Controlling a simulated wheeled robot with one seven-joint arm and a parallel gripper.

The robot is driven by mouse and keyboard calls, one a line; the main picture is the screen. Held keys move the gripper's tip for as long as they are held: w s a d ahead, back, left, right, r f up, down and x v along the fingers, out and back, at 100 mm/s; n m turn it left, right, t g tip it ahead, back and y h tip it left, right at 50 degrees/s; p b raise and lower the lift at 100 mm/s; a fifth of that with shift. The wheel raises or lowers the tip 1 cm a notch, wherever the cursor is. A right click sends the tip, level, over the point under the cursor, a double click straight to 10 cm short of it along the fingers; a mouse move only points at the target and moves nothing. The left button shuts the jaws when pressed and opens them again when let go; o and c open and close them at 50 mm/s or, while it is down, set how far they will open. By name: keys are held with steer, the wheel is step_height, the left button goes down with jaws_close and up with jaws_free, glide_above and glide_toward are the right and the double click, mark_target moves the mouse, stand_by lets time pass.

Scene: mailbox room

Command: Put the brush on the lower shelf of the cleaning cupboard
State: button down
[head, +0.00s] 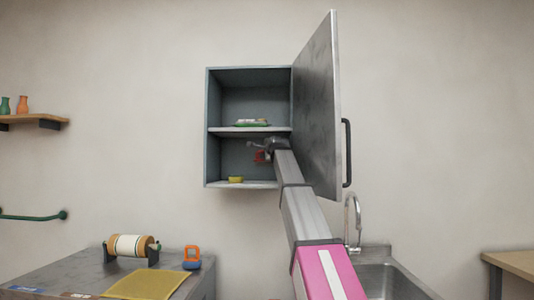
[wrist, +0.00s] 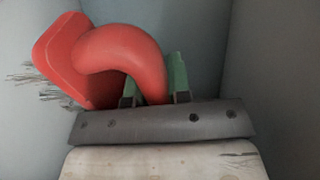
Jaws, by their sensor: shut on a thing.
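The brush is red with a curved handle and grey bristles; it shows large in the wrist view (wrist: 115,55) and small in the head view (head: 260,157). My gripper (wrist: 155,92) is shut on the brush's handle, its green finger pads on either side. In the head view my gripper (head: 268,147) is inside the lower compartment of the cleaning cupboard (head: 208,130), above the lower shelf (head: 262,184). The brush appears held above the shelf, with its bristles pointing left in the wrist view. The cupboard door (head: 318,110) stands open to the right.
A yellow item (head: 236,179) lies on the lower shelf at left. A green and white item (head: 251,122) sits on the upper shelf (head: 225,130). Below are a counter with a paper roll (head: 130,245), an orange object (head: 192,257), a yellow cloth (head: 145,284), and a sink (head: 390,280).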

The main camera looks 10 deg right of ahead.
mark_target(267, 165)
steer(key=shift+f, duration=3.05)
steer(key=shift+f, duration=0.6)
steer(key=c, duration=1)
jaws_free()
steer(key=shift+s, duration=0.1)
steer(key=shift+s, duration=0.1)
steer(key=s, duration=0.3)
steer(key=s+d+r, duration=0.1)
steer(key=s, duration=0.6)
steer(key=shift+s+d+r, duration=0.15)
steer(key=shift+d+r, duration=0.05)
steer(key=shift+r, duration=0.05)
